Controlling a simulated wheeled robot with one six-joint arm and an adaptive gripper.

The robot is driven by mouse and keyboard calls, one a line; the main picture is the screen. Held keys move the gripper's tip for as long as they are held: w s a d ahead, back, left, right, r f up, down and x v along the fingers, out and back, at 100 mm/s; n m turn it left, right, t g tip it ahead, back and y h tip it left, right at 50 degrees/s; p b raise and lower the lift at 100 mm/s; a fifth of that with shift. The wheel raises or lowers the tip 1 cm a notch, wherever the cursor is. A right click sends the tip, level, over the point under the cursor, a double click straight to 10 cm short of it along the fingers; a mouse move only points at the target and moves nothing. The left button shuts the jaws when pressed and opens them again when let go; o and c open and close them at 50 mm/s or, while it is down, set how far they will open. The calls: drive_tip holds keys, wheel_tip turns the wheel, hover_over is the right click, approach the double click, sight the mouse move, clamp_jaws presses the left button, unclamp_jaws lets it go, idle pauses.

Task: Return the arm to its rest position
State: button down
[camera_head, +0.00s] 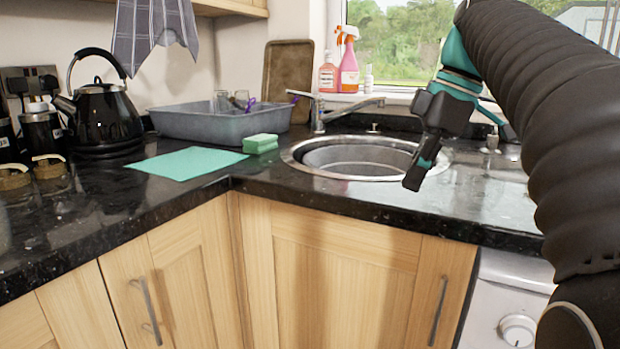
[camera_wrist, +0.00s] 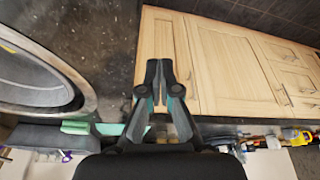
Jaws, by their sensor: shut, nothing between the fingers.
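My gripper (camera_head: 417,174) hangs at the end of my arm in the head view, in front of the right side of the round sink (camera_head: 292,160), pointing down. In the wrist view my gripper (camera_wrist: 161,66) has its fingertips together with nothing between them. Its tips show against the counter's front edge and the wooden cupboard doors. The sink also shows at the left of the wrist view (camera_wrist: 68,98).
A green sponge (camera_head: 260,143) and a teal mat (camera_head: 188,163) lie on the black counter left of the sink. A grey basin (camera_head: 215,124) and a black kettle (camera_head: 104,118) stand behind. A tap (camera_head: 345,108) rises behind the sink. Spray bottles (camera_head: 348,72) stand on the windowsill.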

drive_tip(key=s+a+f+m+t+h, duration=0.1)
drive_tip(key=s+f+m, duration=0.4)
drive_tip(key=f, duration=0.4)
drive_tip(key=s+a+f+m+t+h, duration=0.1)
drive_tip(key=s+f+m, duration=0.3)
drive_tip(key=f, duration=0.5)
drive_tip(key=s+a+f+m+t+h, duration=0.1)
drive_tip(key=s+f+m+t, duration=0.1)
drive_tip(key=s+f+m, duration=0.3)
wheel_tip(320, 180, down, 4)
drive_tip(key=shift+s+a+f+m+t, duration=0.2)
drive_tip(key=shift+s+a+m+t, duration=0.1)
drive_tip(key=shift+s, duration=0.15)
